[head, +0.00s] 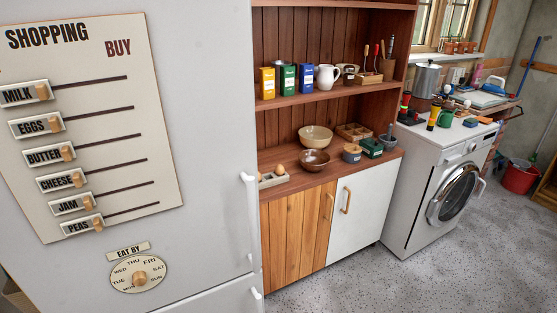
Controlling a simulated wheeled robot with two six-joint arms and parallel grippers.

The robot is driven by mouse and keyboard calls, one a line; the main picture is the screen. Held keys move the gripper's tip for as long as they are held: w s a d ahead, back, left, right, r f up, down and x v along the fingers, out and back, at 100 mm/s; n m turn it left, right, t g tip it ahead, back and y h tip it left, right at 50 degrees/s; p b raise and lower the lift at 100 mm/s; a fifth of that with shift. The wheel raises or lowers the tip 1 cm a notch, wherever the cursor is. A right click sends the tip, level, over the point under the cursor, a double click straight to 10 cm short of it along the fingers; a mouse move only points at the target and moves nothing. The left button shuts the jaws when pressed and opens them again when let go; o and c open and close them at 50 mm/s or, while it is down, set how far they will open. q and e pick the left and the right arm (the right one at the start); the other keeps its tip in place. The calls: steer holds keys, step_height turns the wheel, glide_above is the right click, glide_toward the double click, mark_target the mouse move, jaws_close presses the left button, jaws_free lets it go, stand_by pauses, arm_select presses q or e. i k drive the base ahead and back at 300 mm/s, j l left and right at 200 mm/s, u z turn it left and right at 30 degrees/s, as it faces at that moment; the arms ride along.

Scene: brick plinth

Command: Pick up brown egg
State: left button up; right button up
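A small brown egg (280,170) shows at the left end of the wooden counter (332,168), close to the fridge's edge. It sits in or on a low pale holder (273,181). Other small pale shapes beside it in the holder are too small to make out. Neither of my grippers is in the head view.
A white fridge (215,150) with a shopping board (90,200) stands at left, beside the counter. Bowls (314,160) and a compartmented wooden box (354,131) stand right of the egg. A shelf (330,93) with canisters hangs above. The speckled floor (400,282) in front is clear.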

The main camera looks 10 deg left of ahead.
mark_target(280, 169)
steer(key=i+l+u, duration=0.45)
steer(key=i+l, duration=1.15)
steer(key=l, duration=0.1)
